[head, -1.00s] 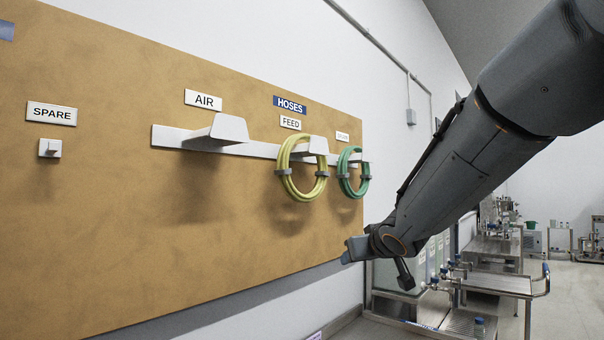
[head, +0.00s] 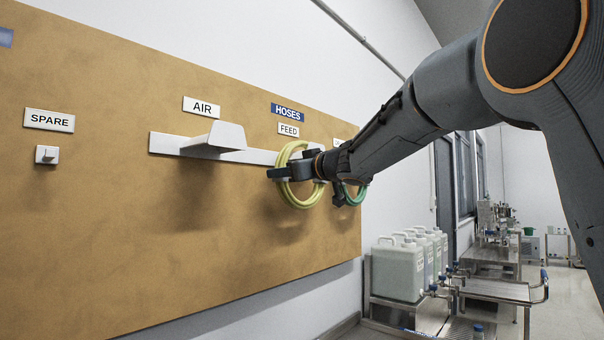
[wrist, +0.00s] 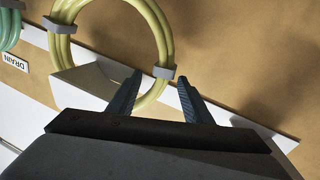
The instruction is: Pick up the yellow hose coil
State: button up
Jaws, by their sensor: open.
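The yellow hose coil (head: 283,188) hangs on the white peg under the FEED label, bound by grey clips. My gripper (head: 276,173) is at the coil in the head view and hides part of it. In the wrist view my gripper (wrist: 160,79) is open, and one side of the yellow hose coil (wrist: 151,19) runs between its two fingers near a grey clip (wrist: 164,72). I cannot tell whether either finger touches the hose.
A green hose coil (head: 358,194) hangs close on the right, partly behind my arm; it also shows in the wrist view (wrist: 9,28). An empty white AIR peg (head: 222,137) and a small SPARE hook (head: 47,154) are on the left. Jugs (head: 397,271) stand below right.

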jog(key=shift+x, duration=1.15)
grip_shut()
jog(key=shift+r, duration=0.1)
